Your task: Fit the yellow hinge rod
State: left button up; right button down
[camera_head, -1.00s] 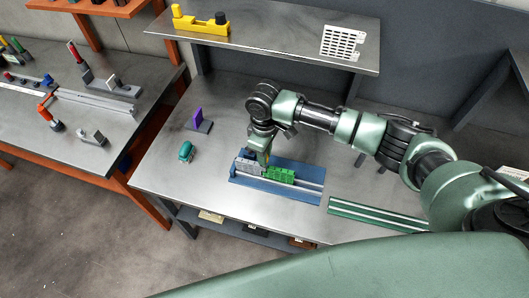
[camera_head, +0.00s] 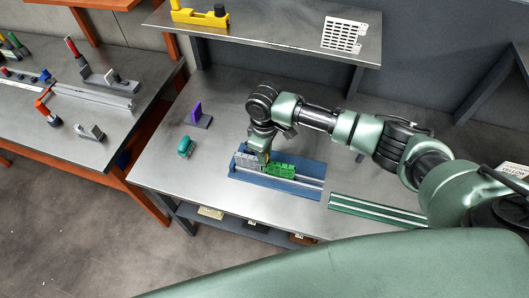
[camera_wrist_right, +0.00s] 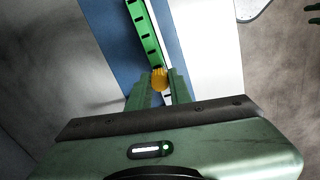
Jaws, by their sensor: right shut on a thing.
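The yellow hinge rod (camera_wrist_right: 159,79) shows in the right wrist view as a ribbed yellow end between the fingertips of my right gripper (camera_wrist_right: 158,92). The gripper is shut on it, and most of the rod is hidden. In the head view my right gripper (camera_head: 265,158) points down at the hinge parts in a blue fixture (camera_head: 303,189). A green hinge part (camera_head: 281,171) lies to its right and a grey hinge part (camera_head: 246,161) to its left. The green part also shows in the wrist view (camera_wrist_right: 145,35). I cannot tell whether the rod is in the hinge. My left gripper is not in view.
A teal object (camera_head: 186,147) and a purple upright plate on a grey base (camera_head: 197,112) stand left of the fixture. A green rail (camera_head: 370,210) lies to the right. A raised shelf (camera_head: 270,38) spans the back. The front left of the table is clear.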

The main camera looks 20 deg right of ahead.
jog(key=shift+f, duration=0.1)
dwell(0.3)
jog(key=c, duration=1.2)
grip_release()
notch_tip(320, 180, up, 7)
jog(key=shift+f+b, duration=0.2)
jog(key=shift+b, duration=0.7)
jog(key=shift+r, duration=0.6)
jog(key=shift+f, duration=0.1)
